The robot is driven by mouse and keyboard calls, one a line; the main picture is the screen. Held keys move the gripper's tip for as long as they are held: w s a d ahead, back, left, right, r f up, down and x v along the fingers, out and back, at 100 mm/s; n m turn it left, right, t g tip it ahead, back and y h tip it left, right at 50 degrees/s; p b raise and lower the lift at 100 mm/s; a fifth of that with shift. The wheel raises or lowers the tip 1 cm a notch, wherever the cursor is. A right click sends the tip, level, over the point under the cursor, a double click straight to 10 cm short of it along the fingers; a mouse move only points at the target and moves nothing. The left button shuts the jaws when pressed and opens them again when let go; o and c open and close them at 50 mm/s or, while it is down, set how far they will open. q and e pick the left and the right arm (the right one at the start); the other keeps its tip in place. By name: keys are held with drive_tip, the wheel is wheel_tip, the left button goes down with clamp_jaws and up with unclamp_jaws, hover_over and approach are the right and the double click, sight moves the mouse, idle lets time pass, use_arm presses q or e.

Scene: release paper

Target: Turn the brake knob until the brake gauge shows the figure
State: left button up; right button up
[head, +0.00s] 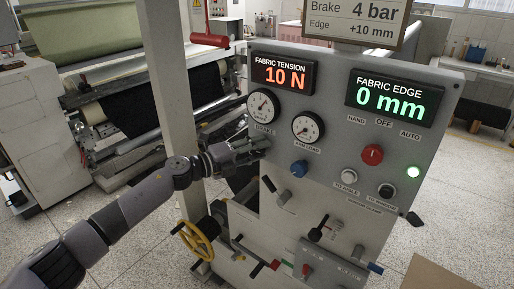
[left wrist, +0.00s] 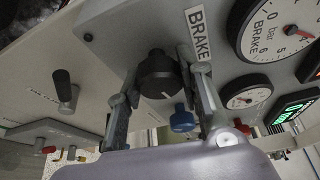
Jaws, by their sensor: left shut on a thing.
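The brake gauge (head: 263,105) is the round white dial at the panel's upper left, under the orange "10 N" display. It shows large and cut off at the upper right of the left wrist view (left wrist: 268,28), marked "bar BRAKE"; I cannot read its value surely. The black brake knob (left wrist: 158,75) sits beside the BRAKE label in the wrist view, with a pale pointer mark. My left gripper (head: 258,146) is shut on it, one finger on each side (left wrist: 157,80), and hides it in the head view. My right gripper is out of view.
A sign (head: 352,20) reads "Brake 4 bar, Edge +10 mm". Close to the knob are a second gauge (head: 308,127) and a blue knob (head: 298,168). A pale post (head: 170,90) rises behind my left arm.

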use_arm(q)
drive_tip(key=shift+f, duration=0.1)
idle(0.4)
drive_tip(key=o, duration=1.2)
drive_tip(key=shift+c, duration=0.2)
drive_tip(key=shift+a, duration=0.1)
drive_tip(key=shift+s+a, duration=0.2)
drive_tip(key=shift+a, duration=0.15)
drive_tip(key=v, duration=1.1)
